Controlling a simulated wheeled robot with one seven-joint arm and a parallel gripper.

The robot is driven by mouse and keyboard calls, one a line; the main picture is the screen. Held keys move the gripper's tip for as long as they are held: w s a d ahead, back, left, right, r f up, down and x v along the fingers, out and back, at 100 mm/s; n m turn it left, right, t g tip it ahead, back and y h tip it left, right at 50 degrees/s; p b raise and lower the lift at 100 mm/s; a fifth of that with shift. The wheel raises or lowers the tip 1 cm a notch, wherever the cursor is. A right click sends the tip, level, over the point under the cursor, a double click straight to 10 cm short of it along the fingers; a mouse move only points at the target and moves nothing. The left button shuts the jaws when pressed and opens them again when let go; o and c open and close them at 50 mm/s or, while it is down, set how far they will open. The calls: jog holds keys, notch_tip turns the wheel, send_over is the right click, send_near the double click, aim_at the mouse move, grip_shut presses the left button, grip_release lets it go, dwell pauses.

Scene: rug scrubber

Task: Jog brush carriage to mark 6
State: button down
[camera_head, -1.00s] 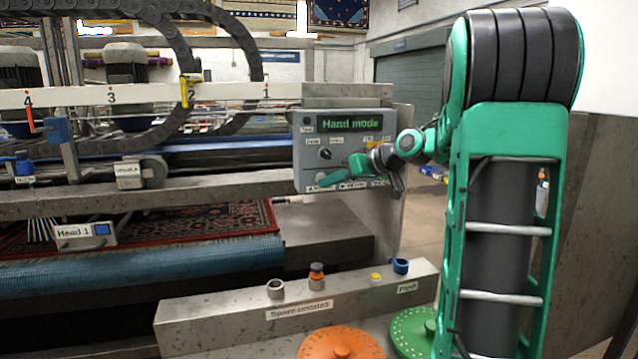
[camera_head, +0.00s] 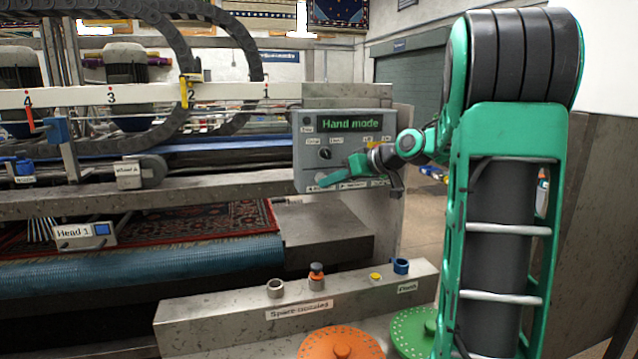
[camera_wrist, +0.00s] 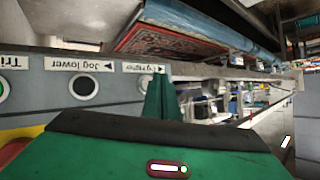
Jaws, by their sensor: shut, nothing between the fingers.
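The control panel (camera_head: 313,160) reads "Hand mode" on its green display (camera_head: 350,123). My gripper (camera_head: 322,180) is shut and empty at the panel's lower row of labelled buttons. The wrist view is upside down; the closed fingertips (camera_wrist: 162,90) cover the button beside the "Jog lower" button (camera_wrist: 84,87), and that button's label is partly hidden. I cannot tell whether they touch it. A red pointer (camera_head: 30,118) hangs at mark 4 and a yellow clip (camera_head: 189,90) sits at mark 2. Mark 6 is not in view.
The "Head 1" box (camera_head: 85,235) with bristles sits over the patterned rug (camera_head: 190,218) and blue roller (camera_head: 150,258). A spare nozzle ledge (camera_head: 235,305), an orange disc (camera_head: 340,343) and a green disc (camera_head: 412,330) lie below the panel.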

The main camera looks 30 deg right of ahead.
jog(key=shift+w, duration=0.1)
jog(key=shift+w+d, duration=0.15)
jog(key=shift+w, duration=0.1)
jog(key=shift+w+d+r, duration=0.1)
jog(key=shift+w+d, duration=0.05)
jog(key=shift+w, duration=0.2)
dwell(1.6)
jog(key=shift+s, duration=0.1)
dwell(3.9)
jog(key=shift+s+a, duration=0.3)
jog(key=shift+s, duration=0.35)
jog(key=shift+s+a, duration=0.25)
jog(key=shift+s, duration=0.55)
jog(key=shift+s+a, duration=0.2)
jog(key=shift+s, duration=0.65)
jog(key=shift+s+a, duration=0.25)
jog(key=shift+s, duration=0.55)
